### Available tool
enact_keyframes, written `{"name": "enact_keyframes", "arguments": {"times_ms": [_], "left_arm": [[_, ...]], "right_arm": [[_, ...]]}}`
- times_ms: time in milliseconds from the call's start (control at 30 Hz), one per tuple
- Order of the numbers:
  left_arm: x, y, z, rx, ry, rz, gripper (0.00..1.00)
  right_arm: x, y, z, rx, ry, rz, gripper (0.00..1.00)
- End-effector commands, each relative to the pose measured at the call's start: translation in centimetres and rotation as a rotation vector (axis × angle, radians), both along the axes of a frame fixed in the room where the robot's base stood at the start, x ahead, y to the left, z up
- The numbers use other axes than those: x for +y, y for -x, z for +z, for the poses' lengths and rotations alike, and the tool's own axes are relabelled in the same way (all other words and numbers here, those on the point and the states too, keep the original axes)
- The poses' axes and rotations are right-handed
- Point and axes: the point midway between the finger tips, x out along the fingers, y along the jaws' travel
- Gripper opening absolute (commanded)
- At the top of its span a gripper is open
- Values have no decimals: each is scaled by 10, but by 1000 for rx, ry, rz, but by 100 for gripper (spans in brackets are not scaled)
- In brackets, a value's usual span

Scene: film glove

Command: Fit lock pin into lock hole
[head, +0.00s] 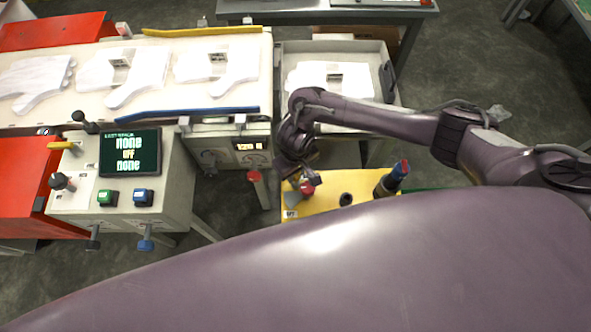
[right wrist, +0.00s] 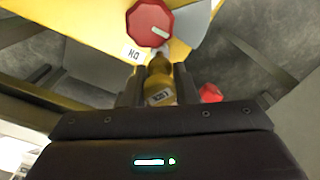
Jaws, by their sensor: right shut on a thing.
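My right gripper (right wrist: 159,88) is shut on a yellow, brass-like pin with a small printed label, which I take as the lock pin (right wrist: 158,72). The pin lies between the two dark fingers, its far end close below a red octagonal knob (right wrist: 150,23). In the head view my right gripper (head: 297,172) is over the left part of a yellow panel (head: 330,181); the pin is hard to make out there. I cannot tell which opening is the lock hole, or whether the pin touches anything. My left gripper is not in view.
A dark round fitting (head: 346,199) and a dark cylinder with a red and blue top (head: 393,178) stand on the yellow panel. A control box with a screen (head: 130,152) stands left. White glove shapes (head: 215,62) lie on the bench behind.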

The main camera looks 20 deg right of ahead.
Motion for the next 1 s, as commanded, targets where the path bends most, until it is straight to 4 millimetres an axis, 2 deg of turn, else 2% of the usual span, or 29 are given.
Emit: {"name": "enact_keyframes", "arguments": {"times_ms": [1000], "left_arm": [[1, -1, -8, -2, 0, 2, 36]], "right_arm": [[0, 0, -14, -1, 0, -1, 4]]}}
